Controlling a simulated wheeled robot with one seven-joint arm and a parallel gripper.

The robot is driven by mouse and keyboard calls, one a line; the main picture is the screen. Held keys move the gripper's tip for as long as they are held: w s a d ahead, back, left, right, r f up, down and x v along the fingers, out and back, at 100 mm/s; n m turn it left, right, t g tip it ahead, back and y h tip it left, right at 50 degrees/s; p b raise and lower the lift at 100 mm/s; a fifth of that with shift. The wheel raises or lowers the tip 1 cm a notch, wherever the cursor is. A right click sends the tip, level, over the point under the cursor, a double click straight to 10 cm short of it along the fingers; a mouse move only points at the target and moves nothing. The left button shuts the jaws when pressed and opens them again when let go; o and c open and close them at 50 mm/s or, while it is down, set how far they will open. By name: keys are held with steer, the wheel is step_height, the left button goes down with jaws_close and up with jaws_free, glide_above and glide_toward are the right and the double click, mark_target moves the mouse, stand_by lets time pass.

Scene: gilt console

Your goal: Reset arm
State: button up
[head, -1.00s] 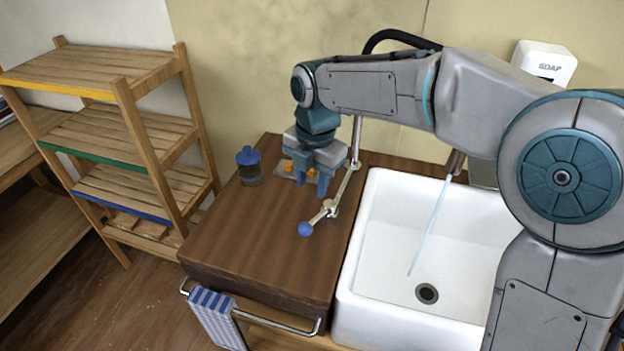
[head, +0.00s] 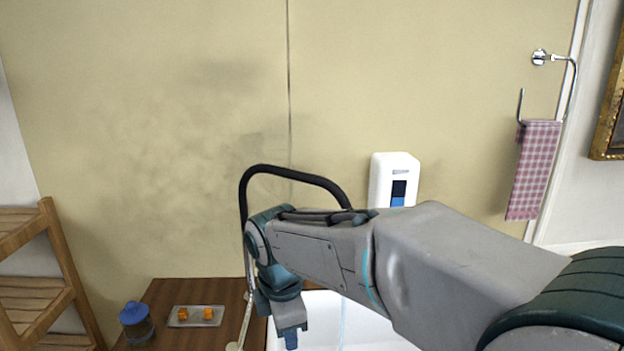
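My gripper (head: 290,335) is at the lower middle of the head view, beside the right edge of the wooden counter and in front of the white sink. Its fingers run down near the bottom edge of the picture, and I cannot tell whether they are apart or together. My arm reaches in from the lower right and hides part of the sink and wall.
A small tray (head: 179,322) with two orange pieces lies on the wooden counter (head: 165,294). A blue-lidded jar (head: 135,322) stands left of it. The sink (head: 318,310), soap dispenser (head: 392,178), checked towel (head: 534,170) and wooden shelf (head: 62,270) surround the arm.

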steer(key=s+d+f+m+t, duration=0.1)
steer(key=s+d+m, duration=0.4)
steer(key=d+m, duration=0.5)
steer(key=s+d+f+m+t, duration=0.1)
steer(key=s+d+m, duration=0.5)
steer(key=d+m, duration=0.3)
steer(key=m, duration=0.2)
steer(key=shift+s+d+m, duration=0.3)
steer(key=shift+d, duration=0.05)
